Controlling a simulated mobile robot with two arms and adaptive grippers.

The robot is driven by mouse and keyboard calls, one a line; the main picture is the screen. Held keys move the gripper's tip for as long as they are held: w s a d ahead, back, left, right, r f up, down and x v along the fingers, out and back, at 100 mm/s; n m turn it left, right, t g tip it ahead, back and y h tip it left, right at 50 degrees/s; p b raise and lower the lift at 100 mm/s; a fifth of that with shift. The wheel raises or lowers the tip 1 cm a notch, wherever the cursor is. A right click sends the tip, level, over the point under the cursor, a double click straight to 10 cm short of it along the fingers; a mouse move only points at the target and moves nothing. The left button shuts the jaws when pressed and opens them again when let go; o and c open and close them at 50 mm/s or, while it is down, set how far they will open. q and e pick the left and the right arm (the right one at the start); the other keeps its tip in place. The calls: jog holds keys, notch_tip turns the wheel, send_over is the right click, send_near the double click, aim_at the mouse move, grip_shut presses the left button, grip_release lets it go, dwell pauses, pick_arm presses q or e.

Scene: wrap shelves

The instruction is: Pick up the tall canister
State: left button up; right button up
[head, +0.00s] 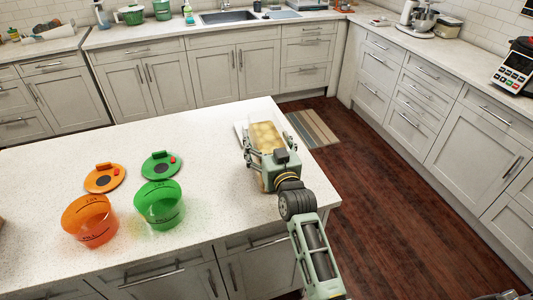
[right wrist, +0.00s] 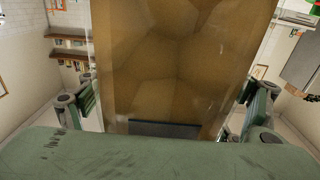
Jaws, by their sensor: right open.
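The tall canister (head: 266,136) has clear walls and yellow-brown contents. It is near the right end of the white island in the head view. It fills the middle of the right wrist view (right wrist: 180,60), with rounded brown shapes inside. My right gripper (head: 268,148) is open, with one finger on each side of the canister. In the right wrist view the fingers show at the left and right of it, with gaps between them and its walls. The canister's lower part is hidden by the gripper in the head view. My left gripper is not in view.
An orange tub (head: 90,219) and a green tub (head: 158,203) stand on the island, with an orange lid (head: 104,179) and a green lid (head: 161,166) behind them. A white flat object (head: 240,131) lies beside the canister. The island's middle (head: 210,160) is clear.

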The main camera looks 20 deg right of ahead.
jog(key=c, duration=1.9)
jog(key=shift+r, duration=0.2)
jog(key=shift+c, duration=0.8)
jog(key=shift+w, duration=0.1)
